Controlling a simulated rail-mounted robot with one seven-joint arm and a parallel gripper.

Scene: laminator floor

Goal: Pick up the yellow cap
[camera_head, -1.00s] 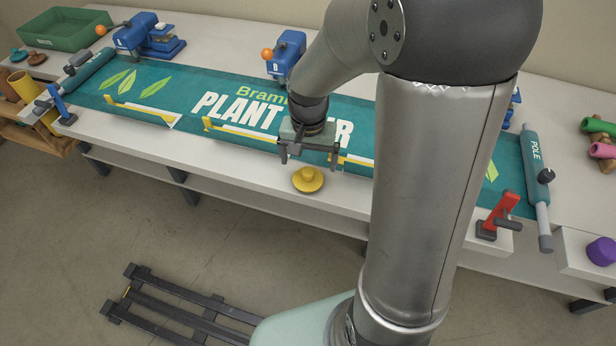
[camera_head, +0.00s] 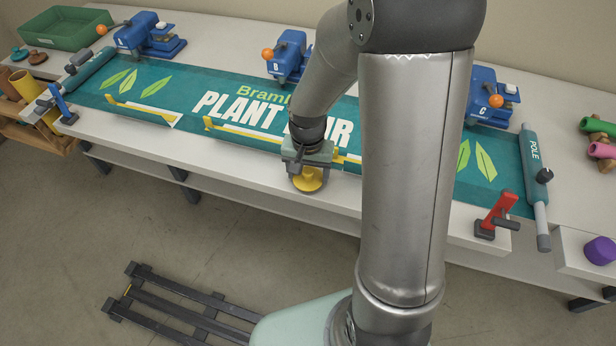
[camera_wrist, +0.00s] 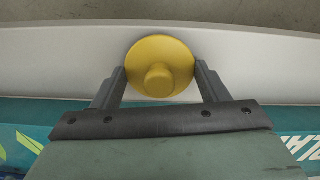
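The yellow cap (camera_head: 308,181) is a round disc with a raised knob, at the front edge of the white table. My gripper (camera_head: 308,172) is just above and behind it in the head view and partly covers it. In the wrist view, the cap (camera_wrist: 160,66) lies between the tips of my gripper (camera_wrist: 160,78). The fingers are apart, one on each side of the cap's lower half, close to its rim. Whether they touch it cannot be told.
A teal banner (camera_head: 225,90) covers much of the table (camera_head: 140,130). Blue presses (camera_head: 290,55) stand along its back edge. A red-handled clamp (camera_head: 497,215) is at the front right, near a teal pole (camera_head: 534,165). A purple cap (camera_head: 600,250) sits at far right.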

